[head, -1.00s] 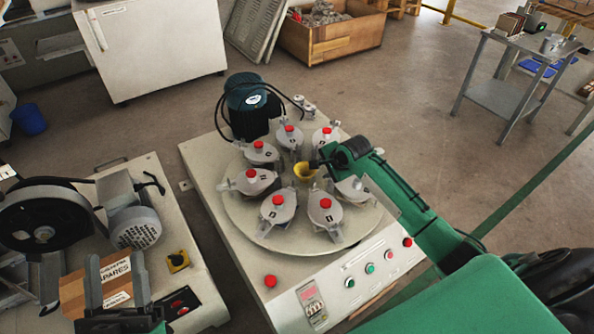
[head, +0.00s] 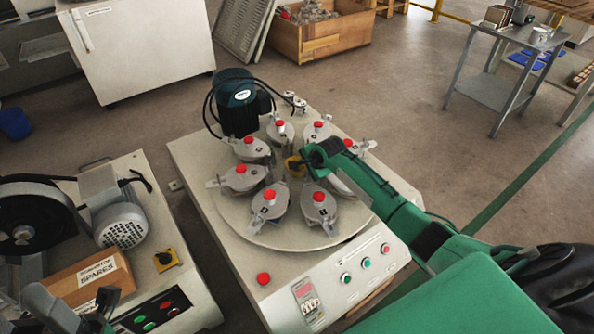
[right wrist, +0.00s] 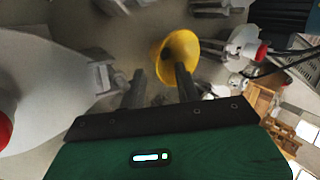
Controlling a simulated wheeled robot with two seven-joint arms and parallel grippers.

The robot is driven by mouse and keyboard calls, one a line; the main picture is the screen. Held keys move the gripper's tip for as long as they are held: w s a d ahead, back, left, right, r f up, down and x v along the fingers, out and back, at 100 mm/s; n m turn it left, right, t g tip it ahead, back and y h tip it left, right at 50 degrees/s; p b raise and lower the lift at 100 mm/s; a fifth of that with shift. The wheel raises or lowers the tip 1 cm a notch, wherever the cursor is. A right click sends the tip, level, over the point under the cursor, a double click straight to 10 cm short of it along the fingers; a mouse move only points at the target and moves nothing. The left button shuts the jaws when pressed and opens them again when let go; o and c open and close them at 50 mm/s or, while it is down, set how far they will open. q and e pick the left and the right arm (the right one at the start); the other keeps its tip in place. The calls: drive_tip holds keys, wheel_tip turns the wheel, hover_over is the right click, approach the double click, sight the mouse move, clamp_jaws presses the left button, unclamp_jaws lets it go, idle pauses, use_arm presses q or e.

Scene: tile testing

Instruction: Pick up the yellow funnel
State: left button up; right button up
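The yellow funnel (head: 294,165) stands at the middle of the round turntable (head: 245,228), among several grey clamped holders with red knobs. My right gripper (head: 304,163) is beside the funnel, on its right side in the head view, and partly hides it. In the right wrist view the funnel (right wrist: 176,55) shows its wide mouth, near the tip of the right-hand finger. The right gripper's (right wrist: 161,82) two fingers are apart, with nothing clearly held between them. My left gripper (head: 70,305) is at the lower left edge, fingers apart, near the spares box.
The holders (head: 269,202) ring the funnel closely. A dark green motor (head: 240,100) with black cables stands behind the turntable. A cardboard spares box (head: 95,278) lies on the left machine. A grey side table (head: 505,90) stands at the back right, with open floor before it.

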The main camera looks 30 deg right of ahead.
sight(298, 173)
drive_tip(key=b+x, duration=0.2)
drive_tip(key=x, duration=0.2)
drive_tip(key=shift+a+f, duration=0.1)
clamp_jaws()
